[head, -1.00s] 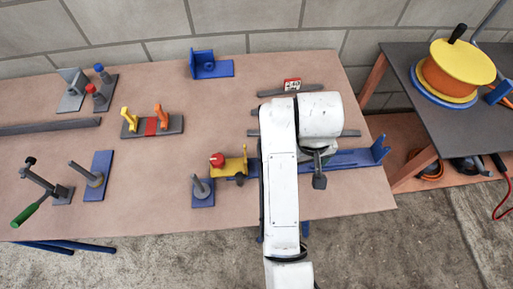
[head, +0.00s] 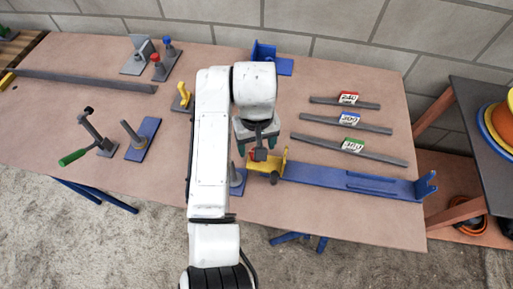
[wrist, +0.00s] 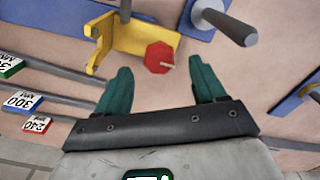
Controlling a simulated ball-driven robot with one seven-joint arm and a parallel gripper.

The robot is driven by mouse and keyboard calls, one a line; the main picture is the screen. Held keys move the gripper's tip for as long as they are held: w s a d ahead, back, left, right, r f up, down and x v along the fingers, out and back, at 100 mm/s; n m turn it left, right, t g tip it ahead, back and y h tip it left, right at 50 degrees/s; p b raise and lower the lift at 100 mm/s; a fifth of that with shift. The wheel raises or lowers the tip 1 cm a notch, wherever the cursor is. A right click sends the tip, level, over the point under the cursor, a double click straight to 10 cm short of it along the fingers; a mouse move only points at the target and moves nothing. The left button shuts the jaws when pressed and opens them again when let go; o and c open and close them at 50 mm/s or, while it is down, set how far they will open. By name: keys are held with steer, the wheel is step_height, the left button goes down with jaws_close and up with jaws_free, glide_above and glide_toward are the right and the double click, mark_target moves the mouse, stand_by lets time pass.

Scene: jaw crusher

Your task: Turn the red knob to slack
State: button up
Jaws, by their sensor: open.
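The red knob (wrist: 159,57) is an octagonal cap with a small pale pointer. In the wrist view it sits beside the yellow bracket (wrist: 120,32), lying in the gap at the fingertips. My gripper (wrist: 160,72) is open, with one green finger on each side of the knob, and no clear contact shows. In the head view my gripper (head: 256,148) is above the yellow bracket (head: 278,162) at the left end of the blue rail (head: 345,180). A little of the red knob (head: 260,154) shows there, mostly hidden by my gripper.
A grey post (wrist: 230,26) on a blue plate stands close to the knob. Three grey bars with tags lie right of the bracket in the head view, one with a red tag (head: 348,98). A green-handled clamp (head: 75,156) and another post (head: 131,132) stand left.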

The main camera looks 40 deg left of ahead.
steer(key=shift+f, duration=1.55)
steer(key=c, duration=1.1)
